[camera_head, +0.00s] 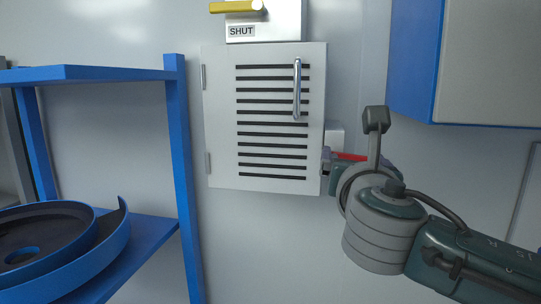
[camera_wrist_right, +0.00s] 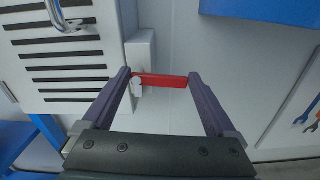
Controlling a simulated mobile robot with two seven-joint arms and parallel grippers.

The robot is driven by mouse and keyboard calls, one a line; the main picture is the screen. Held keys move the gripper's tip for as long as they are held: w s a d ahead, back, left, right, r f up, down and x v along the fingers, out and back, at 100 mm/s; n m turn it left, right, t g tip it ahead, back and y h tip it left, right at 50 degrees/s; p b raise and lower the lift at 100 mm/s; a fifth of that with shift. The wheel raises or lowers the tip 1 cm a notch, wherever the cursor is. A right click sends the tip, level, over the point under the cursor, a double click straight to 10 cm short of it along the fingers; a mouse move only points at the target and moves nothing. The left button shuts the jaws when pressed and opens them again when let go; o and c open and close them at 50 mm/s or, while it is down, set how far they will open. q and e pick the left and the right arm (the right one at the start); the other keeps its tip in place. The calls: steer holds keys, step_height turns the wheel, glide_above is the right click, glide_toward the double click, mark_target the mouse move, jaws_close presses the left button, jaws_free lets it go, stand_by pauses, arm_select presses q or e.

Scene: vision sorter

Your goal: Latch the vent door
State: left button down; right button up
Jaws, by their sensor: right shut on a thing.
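The white vent door (camera_head: 222,120) with dark slats and a silver handle (camera_head: 297,90) lies flat against its frame and looks closed. At its right edge is a white latch block (camera_head: 335,136), also in the right wrist view (camera_wrist_right: 140,55). A red latch lever (camera_wrist_right: 162,81) runs level from a round pivot (camera_wrist_right: 137,84) on the block, pointing right, away from the door. It shows partly in the head view (camera_head: 350,156). My right gripper (camera_wrist_right: 160,82) is shut on the red lever, one finger at each end of it. My left gripper is not in view.
Above the door is a panel labelled SHUT (camera_head: 241,31) with a yellow handle (camera_head: 237,6). A blue shelf (camera_head: 178,150) holding a round blue-rimmed part (camera_head: 118,240) stands left. A blue-sided cabinet (camera_head: 414,60) hangs upper right. Tools (camera_wrist_right: 307,110) show far right in the wrist view.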

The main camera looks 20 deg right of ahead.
steer(key=shift+c, duration=0.5)
steer(key=shift+w+a+f+m+b, duration=0.25)
steer(key=shift+f+m+b, duration=0.3)
steer(key=shift+m+b, duration=1.9)
steer(key=shift+w+a+f+m+b, duration=0.15)
steer(key=shift+a+f+m+b, duration=0.35)
steer(key=shift+m+b, duration=1.9)
steer(key=shift+w+a+f+m+b, duration=0.2)
steer(key=shift+f+m+b, duration=0.75)
steer(key=shift+m, duration=2.6)
steer(key=shift+r+b, duration=0.35)
steer(key=shift+b, duration=0.05)
steer(key=o, duration=1)
